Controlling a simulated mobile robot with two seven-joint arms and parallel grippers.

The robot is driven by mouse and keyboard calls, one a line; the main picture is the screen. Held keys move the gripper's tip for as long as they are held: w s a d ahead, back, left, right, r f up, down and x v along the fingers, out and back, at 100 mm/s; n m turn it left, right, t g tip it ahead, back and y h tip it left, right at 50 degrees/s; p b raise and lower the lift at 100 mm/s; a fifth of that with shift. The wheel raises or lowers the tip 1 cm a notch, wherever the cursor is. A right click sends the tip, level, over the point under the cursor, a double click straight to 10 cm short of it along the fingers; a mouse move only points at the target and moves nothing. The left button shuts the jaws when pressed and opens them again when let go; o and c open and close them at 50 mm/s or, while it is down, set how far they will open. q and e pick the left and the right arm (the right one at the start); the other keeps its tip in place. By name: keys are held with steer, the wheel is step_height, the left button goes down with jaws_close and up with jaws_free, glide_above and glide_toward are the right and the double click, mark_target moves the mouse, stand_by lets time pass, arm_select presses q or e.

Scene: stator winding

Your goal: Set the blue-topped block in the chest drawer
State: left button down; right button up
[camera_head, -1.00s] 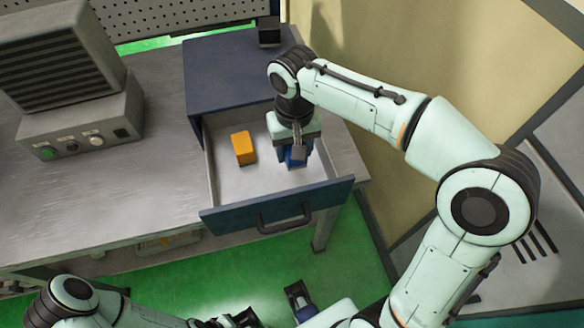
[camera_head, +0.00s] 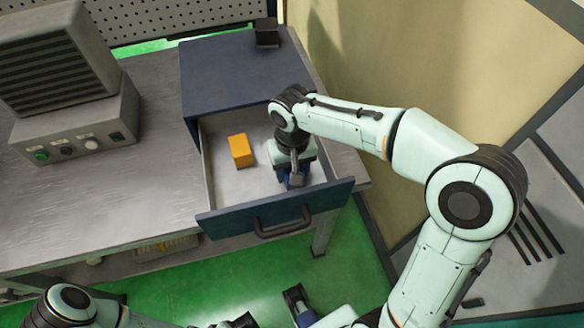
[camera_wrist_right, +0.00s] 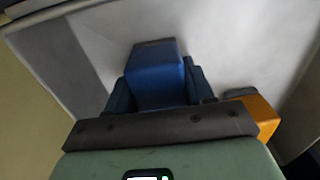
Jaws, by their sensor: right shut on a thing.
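The blue-topped block (camera_wrist_right: 156,78) shows in the right wrist view between the dark fingers of my right gripper (camera_wrist_right: 160,92), which is shut on it. In the head view my right gripper (camera_head: 292,182) points down inside the open chest drawer (camera_head: 230,184), toward its right side near the front panel. The gripper mostly hides the block there, and I cannot tell whether the block touches the drawer floor.
An orange block (camera_head: 240,150) lies in the drawer, left of my right gripper. It also shows in the right wrist view (camera_wrist_right: 262,117). The blue chest (camera_head: 235,80) carries a small black object (camera_head: 266,32). A grey machine (camera_head: 65,90) stands left on the table (camera_head: 110,195).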

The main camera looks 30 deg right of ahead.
steer(key=o, duration=1.3)
steer(key=shift+c, duration=0.2)
step_height(320, 180, up, 12)
steer(key=p, duration=0.2)
steer(key=shift+r+p, duration=0.2)
steer(key=shift+p, duration=0.15)
